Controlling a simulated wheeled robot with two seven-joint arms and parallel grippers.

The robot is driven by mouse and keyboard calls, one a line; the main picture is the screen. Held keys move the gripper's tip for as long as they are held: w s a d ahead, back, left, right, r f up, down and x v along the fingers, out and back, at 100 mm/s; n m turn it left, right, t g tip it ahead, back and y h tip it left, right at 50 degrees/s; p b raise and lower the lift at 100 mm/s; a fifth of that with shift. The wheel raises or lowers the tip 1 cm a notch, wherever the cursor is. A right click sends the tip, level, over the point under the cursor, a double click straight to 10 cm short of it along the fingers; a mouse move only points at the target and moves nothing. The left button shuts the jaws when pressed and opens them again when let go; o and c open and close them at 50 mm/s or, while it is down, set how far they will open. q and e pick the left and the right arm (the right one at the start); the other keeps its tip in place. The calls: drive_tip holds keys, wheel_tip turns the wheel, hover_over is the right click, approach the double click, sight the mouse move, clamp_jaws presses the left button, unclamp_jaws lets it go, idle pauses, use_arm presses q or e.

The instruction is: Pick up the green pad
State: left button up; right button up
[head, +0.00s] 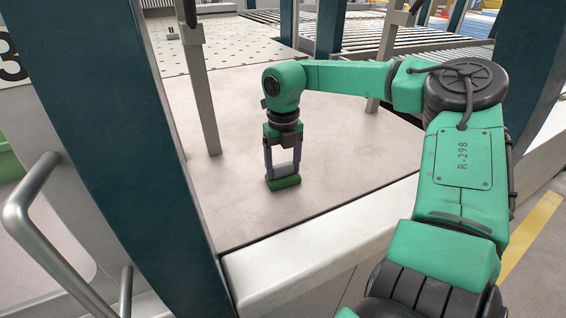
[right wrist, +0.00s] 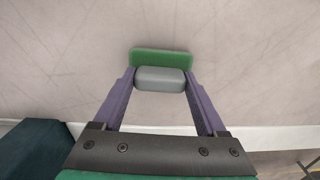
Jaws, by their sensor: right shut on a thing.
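The green pad (head: 284,183) is a small flat green block with a grey upper part (head: 284,169), under my right gripper on the pale work surface. My right gripper (head: 282,172) points straight down, with its two purple fingers on either side of the grey part. In the right wrist view the right gripper (right wrist: 160,80) is shut on the grey part (right wrist: 160,79) of the pad, and the green base (right wrist: 160,56) shows beyond the fingertips. I cannot tell whether the base touches the surface or is slightly above it. My left gripper is not in view.
A dark blue post (head: 125,120) stands at the left front, with a metal handrail (head: 32,190) beside it. A thin grey upright (head: 199,90) rises behind the gripper to the left. The pale surface (head: 350,160) around the pad is clear, up to its raised front edge (head: 310,255).

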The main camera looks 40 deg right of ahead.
sight(283, 165)
wheel_tip(283, 165, up, 20)
idle(0.3)
